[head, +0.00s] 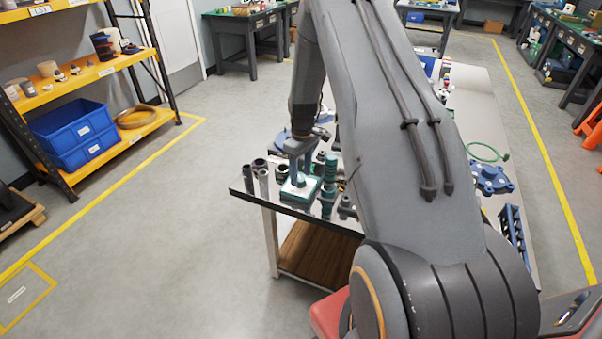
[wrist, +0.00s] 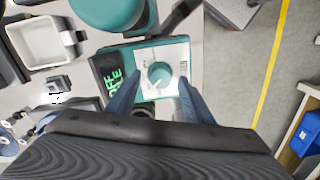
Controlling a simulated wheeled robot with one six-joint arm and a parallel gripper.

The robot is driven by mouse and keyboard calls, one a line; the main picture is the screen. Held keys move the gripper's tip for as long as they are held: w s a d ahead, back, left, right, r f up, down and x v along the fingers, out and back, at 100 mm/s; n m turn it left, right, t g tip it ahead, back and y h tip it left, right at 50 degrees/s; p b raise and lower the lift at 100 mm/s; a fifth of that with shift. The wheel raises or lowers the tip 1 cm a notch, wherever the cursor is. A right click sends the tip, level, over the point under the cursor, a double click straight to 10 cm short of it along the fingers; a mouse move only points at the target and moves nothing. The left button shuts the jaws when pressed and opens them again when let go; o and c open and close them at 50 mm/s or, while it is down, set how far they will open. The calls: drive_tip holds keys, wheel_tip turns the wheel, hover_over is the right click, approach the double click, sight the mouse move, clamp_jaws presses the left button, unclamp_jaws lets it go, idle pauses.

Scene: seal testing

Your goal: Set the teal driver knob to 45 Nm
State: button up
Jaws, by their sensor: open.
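The teal driver knob (wrist: 159,74) sits on the pale face of a teal-edged box (wrist: 178,54). A dark display (wrist: 112,80) with green characters is on the box's left side; I cannot read a clear value. My gripper (wrist: 159,84) is open above the box, with one blue finger to each side of the knob and gaps between them. In the head view my gripper (head: 299,168) points down over the teal box (head: 298,189) near the table's edge; the knob is hidden there.
A large teal round part (wrist: 108,10) stands close behind the box. A white tray (wrist: 42,42) lies to the left. Dark and teal cylinders (head: 328,190) crowd the table beside the box. Open floor (wrist: 235,65) lies to the right in the wrist view.

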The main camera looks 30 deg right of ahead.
drive_tip(key=shift+f, duration=0.4)
drive_tip(key=shift+c, duration=0.2)
drive_tip(key=c, duration=1)
